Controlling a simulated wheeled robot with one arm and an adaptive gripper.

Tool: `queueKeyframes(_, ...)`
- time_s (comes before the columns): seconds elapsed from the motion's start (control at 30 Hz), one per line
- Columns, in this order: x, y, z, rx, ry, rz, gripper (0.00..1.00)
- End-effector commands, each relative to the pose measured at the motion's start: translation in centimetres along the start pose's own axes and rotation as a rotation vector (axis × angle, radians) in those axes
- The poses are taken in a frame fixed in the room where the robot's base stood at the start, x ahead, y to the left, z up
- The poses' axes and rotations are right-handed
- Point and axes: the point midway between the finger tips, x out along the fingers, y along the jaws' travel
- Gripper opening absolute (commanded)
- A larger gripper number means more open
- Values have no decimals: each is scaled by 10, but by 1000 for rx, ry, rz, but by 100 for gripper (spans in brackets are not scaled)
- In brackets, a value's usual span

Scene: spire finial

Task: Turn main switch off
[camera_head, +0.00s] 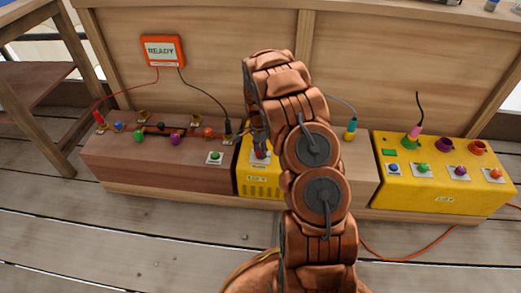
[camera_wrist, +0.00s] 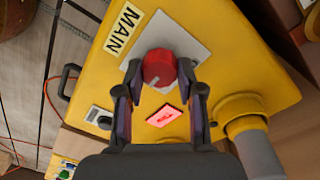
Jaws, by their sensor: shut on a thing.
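The main switch is a red round knob (camera_wrist: 158,67) on a light grey plate, beside a "MAIN" label (camera_wrist: 122,30) on a yellow box (camera_wrist: 225,60). A square indicator (camera_wrist: 164,116) below the knob glows red. My gripper (camera_wrist: 160,78) is shut on the knob, with one finger at each side in the wrist view. In the head view, my gripper (camera_head: 260,143) points down at the yellow box (camera_head: 258,184), and my arm hides much of that box. The knob's exact pointer position cannot be made out.
An orange display reading "READY" (camera_head: 163,50) is on the wooden back panel. A brown box (camera_head: 130,165) with coloured plugs stands left. A yellow box (camera_head: 445,193) with several coloured buttons stands right. An orange cable (camera_head: 410,257) lies on the plank floor.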

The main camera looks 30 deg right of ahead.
Motion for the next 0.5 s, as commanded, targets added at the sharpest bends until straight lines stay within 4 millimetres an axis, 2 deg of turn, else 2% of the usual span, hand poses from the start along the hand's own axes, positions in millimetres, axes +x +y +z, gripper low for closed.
queueKeyframes(0.27,-2,2,1,-109,2,7,3)
queueKeyframes(0.5,-4,3,2,-306,8,9,3)
